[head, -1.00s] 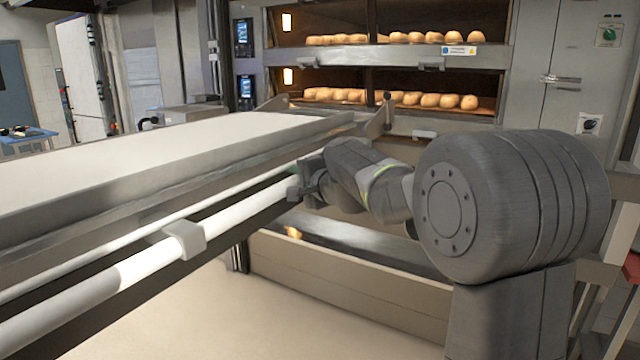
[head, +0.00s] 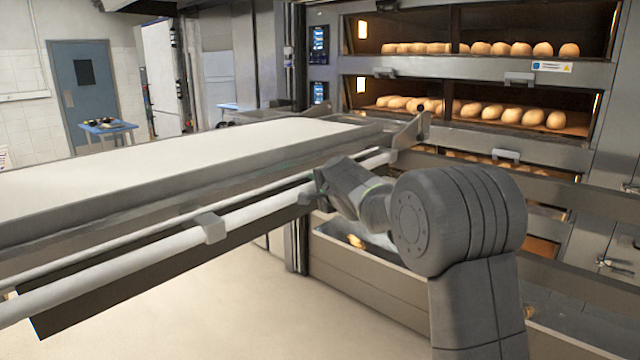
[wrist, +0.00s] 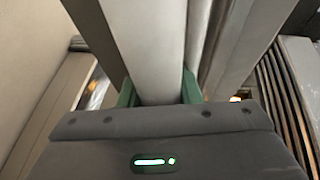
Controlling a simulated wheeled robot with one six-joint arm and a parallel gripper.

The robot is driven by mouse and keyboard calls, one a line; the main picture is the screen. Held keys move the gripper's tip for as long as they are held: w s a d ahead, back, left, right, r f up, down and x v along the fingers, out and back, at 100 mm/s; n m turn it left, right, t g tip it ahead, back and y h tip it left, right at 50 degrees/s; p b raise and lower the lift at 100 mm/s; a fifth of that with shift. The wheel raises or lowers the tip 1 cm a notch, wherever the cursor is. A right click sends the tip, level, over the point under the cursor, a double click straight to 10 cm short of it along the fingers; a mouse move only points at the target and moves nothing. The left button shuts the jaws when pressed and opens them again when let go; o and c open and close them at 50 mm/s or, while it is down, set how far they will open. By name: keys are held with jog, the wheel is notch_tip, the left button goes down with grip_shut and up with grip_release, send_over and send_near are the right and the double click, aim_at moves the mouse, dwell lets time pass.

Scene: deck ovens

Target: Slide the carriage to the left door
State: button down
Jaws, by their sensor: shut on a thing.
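The carriage (head: 60,234) is a long loader with a pale belt top in a grey metal frame, running from the left edge toward the oven. A white round handle bar (head: 262,215) runs along its near side. My gripper (head: 312,188) is shut on this bar near its far end. In the wrist view the green fingers (wrist: 160,92) sit on both sides of the white bar (wrist: 150,40). The oven (head: 420,70) has stacked lit decks with loaves. The carriage's far end lies in front of the oven's left part; any gap is hidden.
A blue door (head: 85,90) and a small blue table (head: 108,128) stand at the back left. The floor (head: 200,310) below the carriage is clear. A low beige panel with an open trough (head: 375,245) lies beyond my arm.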

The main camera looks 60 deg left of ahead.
jog(key=shift+r, duration=0.1)
jog(key=c, duration=1.3)
grip_release()
jog(key=shift+a, duration=0.15)
jog(key=shift+o, duration=1.2)
jog(key=shift+s+a, duration=0.1)
jog(key=shift+a, duration=0.05)
jog(key=shift+d, duration=0.2)
jog(key=shift+d+b, duration=0.3)
jog(key=b+v, duration=0.4)
jog(key=v, duration=0.9)
